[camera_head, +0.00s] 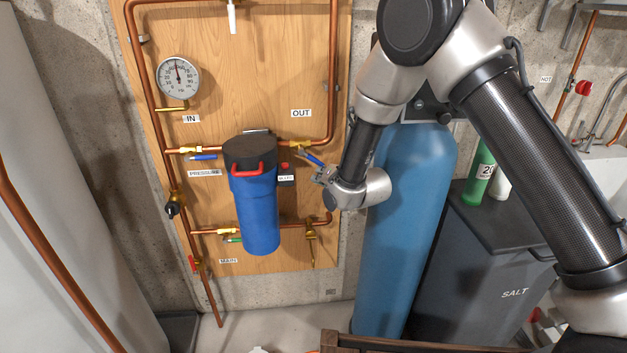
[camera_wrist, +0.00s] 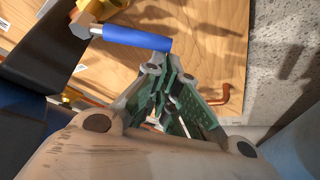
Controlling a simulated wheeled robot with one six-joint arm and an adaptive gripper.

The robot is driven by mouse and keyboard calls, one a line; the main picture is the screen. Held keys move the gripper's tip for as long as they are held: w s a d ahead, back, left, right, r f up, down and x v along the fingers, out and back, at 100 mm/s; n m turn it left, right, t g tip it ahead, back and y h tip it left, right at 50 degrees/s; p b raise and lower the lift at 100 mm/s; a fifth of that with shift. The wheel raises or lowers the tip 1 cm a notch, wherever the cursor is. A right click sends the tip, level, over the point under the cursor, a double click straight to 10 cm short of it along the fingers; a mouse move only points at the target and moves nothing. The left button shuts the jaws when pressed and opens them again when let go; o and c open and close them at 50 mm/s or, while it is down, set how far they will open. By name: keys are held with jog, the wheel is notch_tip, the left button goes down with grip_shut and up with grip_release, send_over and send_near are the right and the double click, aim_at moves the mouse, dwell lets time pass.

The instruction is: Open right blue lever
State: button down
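The right blue lever (camera_head: 314,159) is on the brass valve by the OUT label, on the right of the blue filter housing. In the head view it slants down to the right, out of line with the pipe. In the wrist view its blue sleeve (camera_wrist: 135,39) lies across the top, just beyond the fingertips. My gripper (camera_head: 322,174) is beside the lever's free end. In the wrist view my gripper (camera_wrist: 164,72) has its fingers drawn together, with nothing seen between them. I cannot tell whether the tips touch the lever.
The filter housing (camera_head: 257,215) with its red handle is close on the left. Another blue lever (camera_head: 203,157) lies along the pipe on the IN side. A tall blue tank (camera_head: 400,240) stands right of the board, beside a dark SALT bin (camera_head: 490,255). A gauge (camera_head: 178,77) hangs upper left.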

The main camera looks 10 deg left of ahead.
jog(key=shift+w+d+r, duration=0.15)
jog(key=shift+d+r, duration=0.3)
jog(key=shift+r, duration=0.3)
jog(key=shift+w+d+r, duration=0.1)
jog(key=shift+d+r, duration=0.4)
jog(key=shift+r, duration=0.25)
jog(key=shift+w+d+r, duration=0.15)
jog(key=shift+d+r, duration=0.3)
jog(key=shift+r, duration=0.5)
